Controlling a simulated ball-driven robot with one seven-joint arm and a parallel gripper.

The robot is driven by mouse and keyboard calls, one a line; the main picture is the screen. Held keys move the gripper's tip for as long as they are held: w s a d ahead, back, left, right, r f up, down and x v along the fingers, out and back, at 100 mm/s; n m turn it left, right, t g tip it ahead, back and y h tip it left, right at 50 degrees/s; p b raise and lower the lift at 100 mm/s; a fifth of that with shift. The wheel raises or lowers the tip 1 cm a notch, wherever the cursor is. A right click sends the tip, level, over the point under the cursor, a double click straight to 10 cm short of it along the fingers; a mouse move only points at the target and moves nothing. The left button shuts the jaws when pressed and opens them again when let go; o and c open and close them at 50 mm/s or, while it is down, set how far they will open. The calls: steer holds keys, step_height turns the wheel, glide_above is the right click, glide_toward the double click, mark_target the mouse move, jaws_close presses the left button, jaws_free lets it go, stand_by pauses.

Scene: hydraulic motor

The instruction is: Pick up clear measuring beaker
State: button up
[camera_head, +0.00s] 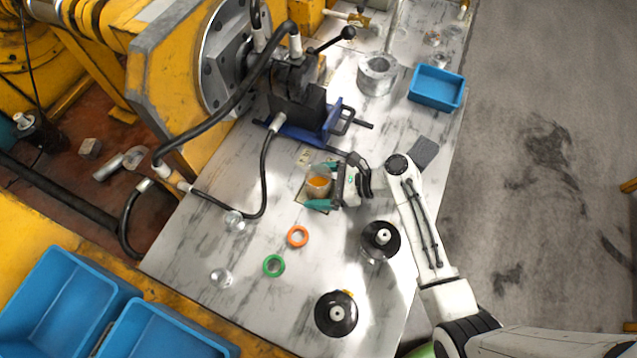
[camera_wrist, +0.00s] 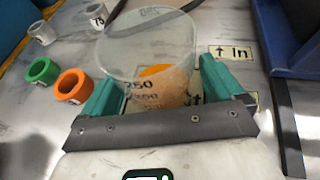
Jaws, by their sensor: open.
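The clear measuring beaker (camera_head: 318,183) stands upright on the table, with something orange showing through it. In the wrist view the beaker (camera_wrist: 150,62) has dark printed marks and sits between the two green fingertips. My gripper (camera_head: 321,187) is open around the beaker, one finger on each side. In the wrist view my gripper (camera_wrist: 157,85) has its left finger close to the beaker's side and its right finger near the other side. I cannot tell whether either finger touches it. The beaker's lower part is partly hidden by the gripper's front edge.
An orange ring (camera_head: 297,236) and a green ring (camera_head: 273,266) lie in front of the beaker. Two dark round objects (camera_head: 380,240) (camera_head: 336,313) stand nearer me. A blue vise (camera_head: 305,125) and black hose are behind. A blue bin (camera_head: 436,88) sits at the back right.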

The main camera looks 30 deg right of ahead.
steer(key=c, duration=1.1)
steer(key=shift+r, duration=0.15)
